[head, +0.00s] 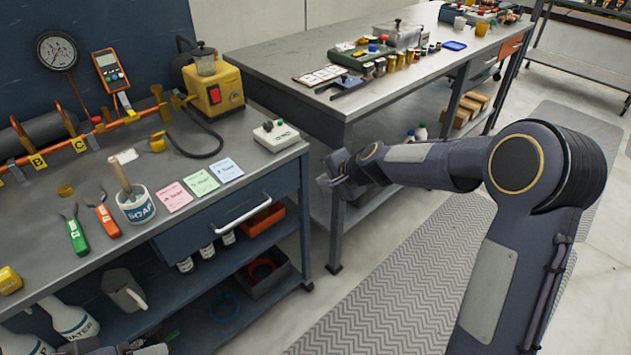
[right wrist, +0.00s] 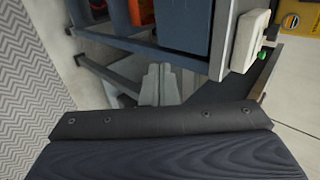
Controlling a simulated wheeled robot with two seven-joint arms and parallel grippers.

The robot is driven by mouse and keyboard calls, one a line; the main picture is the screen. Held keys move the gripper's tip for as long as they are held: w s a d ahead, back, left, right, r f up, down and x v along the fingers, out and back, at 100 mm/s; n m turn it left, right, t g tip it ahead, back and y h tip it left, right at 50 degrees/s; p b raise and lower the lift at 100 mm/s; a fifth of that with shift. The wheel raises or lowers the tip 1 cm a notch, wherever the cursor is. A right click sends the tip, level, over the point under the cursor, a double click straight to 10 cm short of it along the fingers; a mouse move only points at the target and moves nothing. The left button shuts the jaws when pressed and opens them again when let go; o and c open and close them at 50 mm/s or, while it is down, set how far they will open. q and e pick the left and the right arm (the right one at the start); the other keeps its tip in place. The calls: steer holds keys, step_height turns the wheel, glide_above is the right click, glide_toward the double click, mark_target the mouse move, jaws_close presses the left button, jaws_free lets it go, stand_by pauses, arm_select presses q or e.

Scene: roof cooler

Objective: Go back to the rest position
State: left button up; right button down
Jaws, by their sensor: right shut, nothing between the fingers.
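My right arm reaches in from the right in the head view. Its gripper (head: 328,182) is shut and empty, in the air off the right end of the blue workbench (head: 285,165). In the right wrist view the shut fingers (right wrist: 160,84) show close together, with the bench's drawer and shelf beyond them. A small part of what looks like my left gripper (head: 135,348) shows at the bottom left edge of the head view; its fingers cannot be made out.
The bench carries a yellow pump (head: 213,92), a white switch box (head: 276,134), a soap cup (head: 136,205) and coloured cards (head: 200,182). A second metal table (head: 275,68) stands behind. Grey floor matting (head: 385,290) in front is clear.

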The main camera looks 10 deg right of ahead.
steer(key=s+d+r+n, duration=0.15)
steer(key=s+r, duration=0.25)
steer(key=s, duration=0.4)
steer(key=s+d+r+n, duration=0.1)
steer(key=s+r+n, duration=0.2)
steer(key=s+r, duration=0.35)
steer(key=s+d+f+n+g, duration=0.1)
steer(key=s+f+n, duration=0.15)
steer(key=s, duration=0.85)
steer(key=s+f+n+g, duration=0.1)
steer(key=s+f+n, duration=0.15)
steer(key=s, duration=0.85)
step_height(320, 180, up, 15)
steer(key=p, duration=1.5)
steer(key=shift+s+d+n+g+h, duration=0.2)
steer(key=shift+s+n+g+h, duration=0.15)
steer(key=shift+n+h, duration=0.1)
